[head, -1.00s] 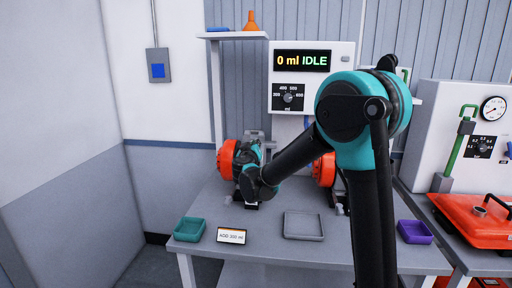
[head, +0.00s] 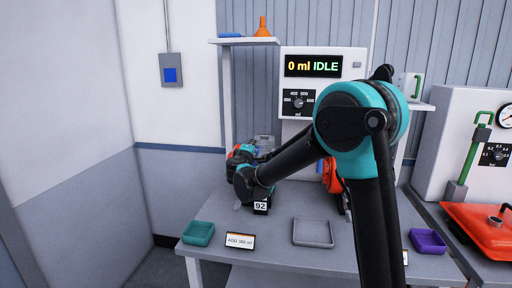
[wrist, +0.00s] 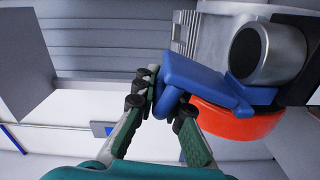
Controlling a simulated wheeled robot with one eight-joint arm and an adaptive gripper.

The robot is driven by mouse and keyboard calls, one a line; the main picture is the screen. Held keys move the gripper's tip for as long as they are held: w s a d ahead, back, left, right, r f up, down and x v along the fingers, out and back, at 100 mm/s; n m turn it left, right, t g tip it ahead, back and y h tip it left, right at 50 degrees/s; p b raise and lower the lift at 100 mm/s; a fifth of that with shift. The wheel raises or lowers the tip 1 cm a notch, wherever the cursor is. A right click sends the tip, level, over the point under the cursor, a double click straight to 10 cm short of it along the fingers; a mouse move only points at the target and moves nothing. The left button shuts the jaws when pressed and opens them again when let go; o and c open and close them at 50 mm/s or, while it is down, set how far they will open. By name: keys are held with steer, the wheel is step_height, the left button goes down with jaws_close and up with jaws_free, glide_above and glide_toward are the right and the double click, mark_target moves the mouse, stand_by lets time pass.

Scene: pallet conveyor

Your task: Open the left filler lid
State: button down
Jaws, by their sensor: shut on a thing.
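The left filler is an orange drum-like body (head: 233,153) at the left of the bench in the head view, mostly hidden behind my arm's wrist. In the wrist view its orange part (wrist: 232,123) lies below a metal neck (wrist: 285,55) with a dark round end. A blue lid (wrist: 205,74) with a blue loop lies beside the neck, apparently joined to it by a blue piece. The dark end looks uncovered, but I cannot tell the lid's exact angle. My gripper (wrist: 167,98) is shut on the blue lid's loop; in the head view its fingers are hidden.
A teal tray (head: 198,233), a sign card (head: 240,241), a grey tray (head: 313,233) and a purple tray (head: 429,241) stand along the bench front. A second orange body (head: 331,175) is behind my arm. The panel (head: 314,66) reads 0 ml IDLE. A shelf (head: 246,41) hangs above.

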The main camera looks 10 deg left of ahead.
steer(key=shift+w+a+f+n, duration=0.1)
steer(key=shift+a+f+n, duration=0.25)
steer(key=shift+n, duration=0.7)
steer(key=shift+s+a+f+n, duration=0.1)
steer(key=shift+a+n, duration=0.5)
steer(key=shift+n, duration=0.5)
steer(key=shift+w+a+f+n, duration=0.1)
steer(key=shift+a+f+n, duration=0.25)
steer(key=shift+n, duration=0.7)
steer(key=shift+a+r, duration=0.1)
steer(key=shift+a, duration=0.05)
steer(key=c, duration=1.6)
jaws_free()
steer(key=s, duration=1.2)
steer(key=shift+a, duration=0.2)
